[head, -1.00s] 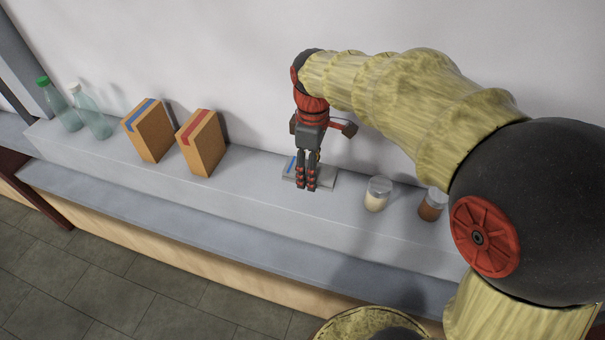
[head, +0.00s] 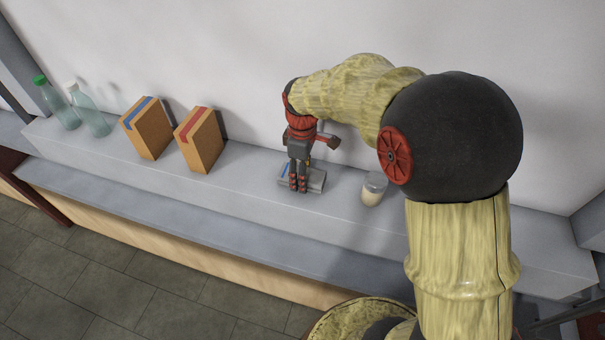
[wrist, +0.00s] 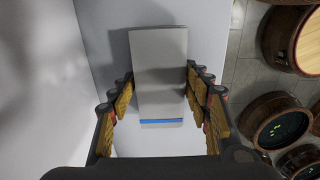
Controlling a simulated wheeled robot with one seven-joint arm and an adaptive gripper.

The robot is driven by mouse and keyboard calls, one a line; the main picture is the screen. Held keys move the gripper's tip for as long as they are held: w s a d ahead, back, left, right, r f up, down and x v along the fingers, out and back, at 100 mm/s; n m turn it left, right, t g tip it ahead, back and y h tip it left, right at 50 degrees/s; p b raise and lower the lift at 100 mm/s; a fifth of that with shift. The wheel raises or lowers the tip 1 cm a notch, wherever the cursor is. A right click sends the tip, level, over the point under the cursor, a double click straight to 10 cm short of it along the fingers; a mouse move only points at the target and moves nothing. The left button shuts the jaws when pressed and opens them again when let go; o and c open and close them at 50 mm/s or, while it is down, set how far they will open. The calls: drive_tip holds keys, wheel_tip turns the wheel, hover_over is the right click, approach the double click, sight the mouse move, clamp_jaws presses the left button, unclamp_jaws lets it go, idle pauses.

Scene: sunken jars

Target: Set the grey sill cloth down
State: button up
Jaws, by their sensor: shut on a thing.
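The grey sill cloth (head: 316,182) is at the sill, right of the boxes, with a blue stripe at one end. My gripper (head: 298,188) points down at it. In the wrist view the cloth (wrist: 160,70) is a flat grey rectangle between the two fingers, with its blue stripe toward me. My gripper is shut on the cloth. The cloth is at or very close to the sill top; I cannot tell whether it touches. The fingers hide part of it in the head view.
On the sill (head: 240,187), a cream-filled jar (head: 373,190) stands close right of the cloth. A red-striped box (head: 200,142), a blue-striped box (head: 147,130) and two bottles (head: 88,115) stand left. The wall is close behind. Barrels (wrist: 275,120) stand on the floor.

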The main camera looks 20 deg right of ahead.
drive_tip(key=shift+f, duration=0.1)
drive_tip(key=o, duration=0.6)
drive_tip(key=shift+f, duration=0.1)
drive_tip(key=o, duration=0.4)
drive_tip(key=shift+o, duration=0.5)
wheel_tip(320, 180, up, 12)
drive_tip(key=b, duration=0.1)
drive_tip(key=s+r+m+t, duration=0.2)
drive_tip(key=s+m, duration=0.3)
drive_tip(key=s, duration=0.6)
drive_tip(key=s+r+m+t, duration=0.2)
drive_tip(key=s+m, duration=0.3)
drive_tip(key=s, duration=0.5)
drive_tip(key=shift+s+m+t, duration=0.4)
drive_tip(key=shift+t, duration=0.4)
